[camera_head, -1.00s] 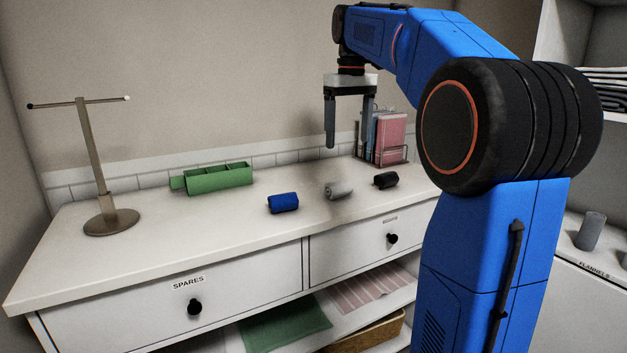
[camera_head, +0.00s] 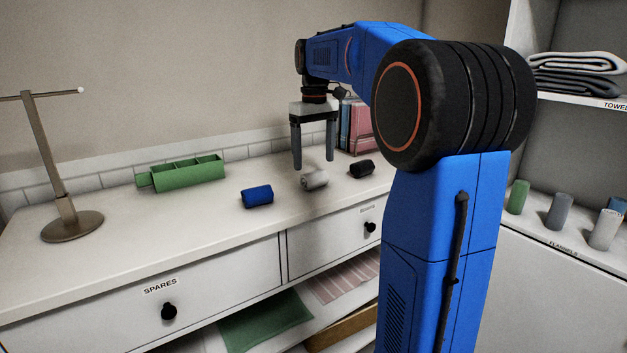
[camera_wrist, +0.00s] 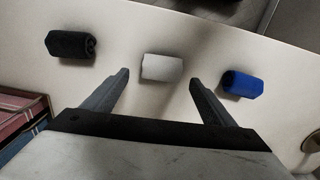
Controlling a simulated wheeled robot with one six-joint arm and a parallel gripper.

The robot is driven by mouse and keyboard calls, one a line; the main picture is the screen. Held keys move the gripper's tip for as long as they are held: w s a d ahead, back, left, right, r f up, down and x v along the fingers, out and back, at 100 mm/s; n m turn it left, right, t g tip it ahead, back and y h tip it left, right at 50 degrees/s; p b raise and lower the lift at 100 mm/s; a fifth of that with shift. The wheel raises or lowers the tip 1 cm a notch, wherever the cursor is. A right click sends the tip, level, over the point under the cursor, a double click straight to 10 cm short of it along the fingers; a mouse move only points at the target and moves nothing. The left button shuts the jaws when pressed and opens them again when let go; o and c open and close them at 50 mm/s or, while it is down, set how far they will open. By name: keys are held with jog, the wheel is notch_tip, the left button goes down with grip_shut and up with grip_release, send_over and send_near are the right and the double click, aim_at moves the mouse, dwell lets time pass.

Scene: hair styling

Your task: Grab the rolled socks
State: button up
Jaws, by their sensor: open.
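Three small rolled bundles, which look like rolled socks, lie in a row on the white counter: a blue roll (camera_head: 257,196), a light grey roll (camera_head: 315,180) and a black roll (camera_head: 362,169). The wrist view shows the black roll (camera_wrist: 71,45) at left, the grey roll (camera_wrist: 162,67) in the middle and the blue roll (camera_wrist: 242,84) at right. My gripper (camera_head: 314,165) points down with its fingers apart and empty, above and close to the grey roll. In the wrist view the grey roll lies beyond and between the fingertips (camera_wrist: 158,75).
A green divided tray (camera_head: 185,173) and a metal T-shaped stand (camera_head: 62,190) are on the counter's left. Books (camera_head: 360,125) stand in a rack behind the rolls. More rolls (camera_head: 560,211) stand on the flannels surface at right. The counter's front left is clear.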

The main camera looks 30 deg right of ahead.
aim_at(314, 170)
jog(key=shift+s+a+f, duration=0.1)
jog(key=shift+a+f, duration=0.05)
jog(key=shift+f, duration=2.9)
jog(key=shift+c, duration=0.5)
jog(key=c, duration=1)
